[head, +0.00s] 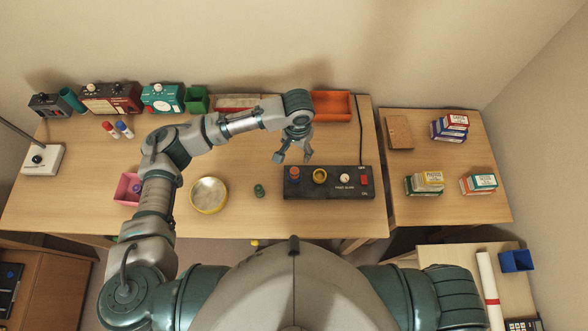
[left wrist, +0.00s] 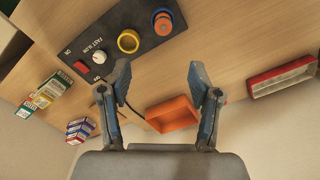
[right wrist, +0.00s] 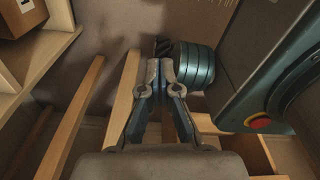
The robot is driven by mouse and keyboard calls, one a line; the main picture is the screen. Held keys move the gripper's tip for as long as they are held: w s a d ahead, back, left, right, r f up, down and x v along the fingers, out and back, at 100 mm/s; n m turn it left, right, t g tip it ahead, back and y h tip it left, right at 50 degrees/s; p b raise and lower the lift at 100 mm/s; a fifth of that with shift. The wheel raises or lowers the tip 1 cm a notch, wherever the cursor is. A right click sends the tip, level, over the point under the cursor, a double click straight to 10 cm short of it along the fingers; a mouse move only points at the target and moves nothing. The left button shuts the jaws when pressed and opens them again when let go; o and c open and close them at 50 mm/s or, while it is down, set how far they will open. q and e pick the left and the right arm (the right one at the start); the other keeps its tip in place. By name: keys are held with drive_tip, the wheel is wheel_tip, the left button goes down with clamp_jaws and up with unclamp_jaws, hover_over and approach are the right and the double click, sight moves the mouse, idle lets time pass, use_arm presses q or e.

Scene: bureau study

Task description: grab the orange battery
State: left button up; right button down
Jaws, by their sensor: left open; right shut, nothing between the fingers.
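An orange battery (head: 295,173) appears to stand in the left socket of a dark charger box (head: 335,188) at the front right of the desk. It also shows in the left wrist view (left wrist: 162,20), at the top, with blue around it. My left gripper (head: 293,155) is open and empty, above the desk just behind the charger box, apart from the battery. Its fingers (left wrist: 159,75) are wide apart in the left wrist view. My right gripper (right wrist: 160,75) is shut and empty, low beside furniture, and out of the head view.
The charger box also has a yellow ring (head: 320,176), a white knob and a red switch. A green cylinder (head: 259,190) and a yellow-rimmed dish (head: 208,195) lie to its left. An orange tray (head: 332,106) is behind. Boxes stand on the right table (head: 440,206).

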use_arm(q)
hover_over(295, 170)
drive_tip(key=d, duration=0.1)
drive_tip(key=f, duration=0.6)
drive_tip(key=shift+s+d+f, duration=0.1)
drive_tip(key=shift+s+f, duration=0.1)
drive_tip(key=shift+f, duration=0.05)
drive_tip(key=f, duration=0.4)
drive_tip(key=shift+w+a, duration=0.1)
drive_tip(key=shift+a, duration=0.3)
drive_tip(key=shift+a+f, duration=0.2)
drive_tip(key=shift+f, duration=0.35)
wheel_tip(295, 170, down, 4)
drive_tip(key=shift+w+a+r, duration=0.1)
drive_tip(key=shift+w, duration=0.05)
drive_tip(key=shift+f, duration=0.35)
drive_tip(key=shift+d, duration=0.2)
drive_tip(key=shift+c, duration=0.2)
drive_tip(key=shift+a, duration=0.2)
clamp_jaws()
use_arm(e)
drive_tip(key=shift+s+d+f, duration=0.2)
drive_tip(key=shift+d, duration=0.55)
